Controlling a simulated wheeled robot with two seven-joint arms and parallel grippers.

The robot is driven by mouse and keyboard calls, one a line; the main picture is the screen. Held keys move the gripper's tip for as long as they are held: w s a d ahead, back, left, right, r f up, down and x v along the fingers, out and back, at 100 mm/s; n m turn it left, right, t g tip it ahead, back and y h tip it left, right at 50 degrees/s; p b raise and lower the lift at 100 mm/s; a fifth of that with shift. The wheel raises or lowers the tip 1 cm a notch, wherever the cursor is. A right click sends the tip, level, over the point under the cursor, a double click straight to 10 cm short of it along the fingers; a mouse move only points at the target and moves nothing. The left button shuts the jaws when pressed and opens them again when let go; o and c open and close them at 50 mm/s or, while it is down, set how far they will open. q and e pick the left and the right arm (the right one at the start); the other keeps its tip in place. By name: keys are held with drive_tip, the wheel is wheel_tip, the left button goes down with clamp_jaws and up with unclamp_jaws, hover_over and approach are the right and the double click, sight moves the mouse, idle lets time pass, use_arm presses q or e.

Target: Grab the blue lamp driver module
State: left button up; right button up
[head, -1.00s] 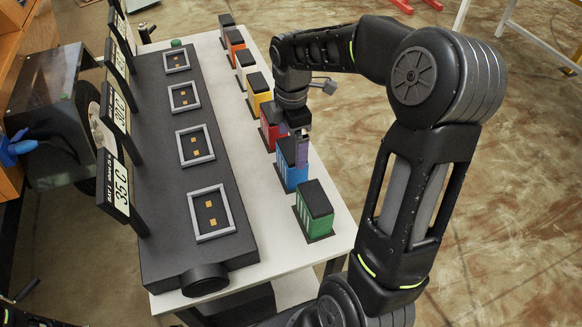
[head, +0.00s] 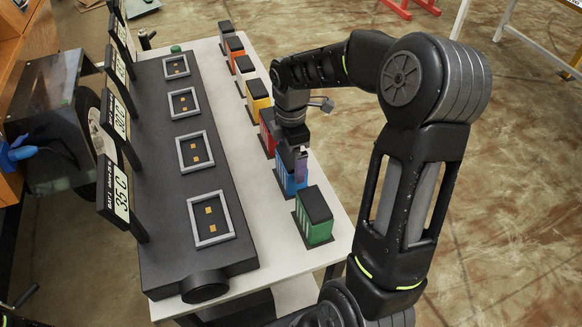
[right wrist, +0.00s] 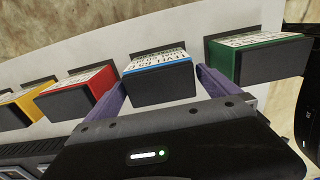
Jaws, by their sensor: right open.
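The blue lamp driver module (head: 291,182) stands in the row of modules on the white table, between the red one and the green one. In the head view my right gripper (head: 301,166) hangs down over it and hides part of it. In the right wrist view the blue module (right wrist: 160,84) sits between the two purple fingers of my right gripper (right wrist: 160,88). The fingers are open, one on each side of it. I cannot tell whether either finger touches it. My left gripper is not in view.
The green module (head: 314,215) stands close in front of the blue one, and the red module (head: 267,131) close behind. Yellow, white and orange modules continue the row. A dark panel (head: 165,130) with several framed sockets lies to the left on the white table (head: 268,226).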

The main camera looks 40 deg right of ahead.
wheel_tip(320, 180, down, 5)
drive_tip(key=shift+r+p, duration=0.2)
drive_tip(key=shift+p, duration=0.1)
drive_tip(key=shift+c, duration=0.4)
drive_tip(key=c, duration=1.8)
